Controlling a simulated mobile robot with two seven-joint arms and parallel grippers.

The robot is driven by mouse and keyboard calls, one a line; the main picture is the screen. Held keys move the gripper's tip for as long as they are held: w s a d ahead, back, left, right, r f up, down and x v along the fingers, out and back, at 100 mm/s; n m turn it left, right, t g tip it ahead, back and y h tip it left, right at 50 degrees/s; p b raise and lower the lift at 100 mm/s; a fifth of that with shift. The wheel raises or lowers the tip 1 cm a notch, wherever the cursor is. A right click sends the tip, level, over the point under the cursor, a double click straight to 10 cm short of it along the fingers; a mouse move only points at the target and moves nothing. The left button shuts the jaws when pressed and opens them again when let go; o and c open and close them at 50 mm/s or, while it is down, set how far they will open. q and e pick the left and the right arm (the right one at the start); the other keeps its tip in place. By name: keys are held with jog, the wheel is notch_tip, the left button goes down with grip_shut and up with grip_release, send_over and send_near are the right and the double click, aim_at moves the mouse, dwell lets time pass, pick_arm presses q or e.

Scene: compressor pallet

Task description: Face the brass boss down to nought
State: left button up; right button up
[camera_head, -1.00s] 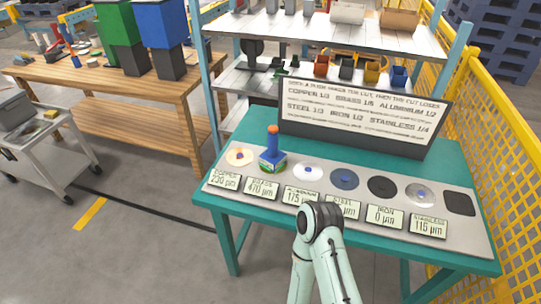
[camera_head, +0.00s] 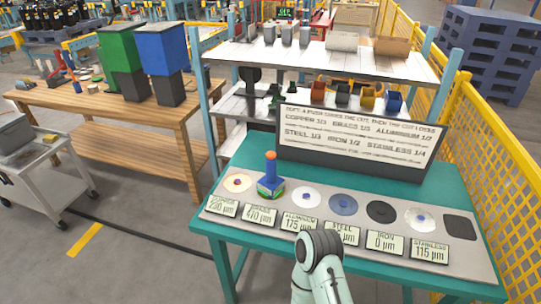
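A facing tool (camera_head: 270,178) with an orange handle, blue body and green base stands upright over the second place in the row, hiding the brass boss. The brass label (camera_head: 260,213) below it reads 470 µm. The row lies on a grey plate (camera_head: 476,256) on a teal bench. The copper boss (camera_head: 237,183) is to its left, and the aluminium boss (camera_head: 306,197) to its right. Further right are the steel (camera_head: 343,204), iron (camera_head: 382,212) and stainless (camera_head: 420,219) bosses. One of my arm links shows at the bottom centre, in front of the bench. Neither gripper is in view.
A sign (camera_head: 355,142) behind the row lists a fraction for each metal. The iron label (camera_head: 381,242) reads 0 µm. A dark square pad (camera_head: 459,227) ends the row. Shelves stand behind, a yellow fence (camera_head: 480,165) at right, a wooden table (camera_head: 85,95) at left.

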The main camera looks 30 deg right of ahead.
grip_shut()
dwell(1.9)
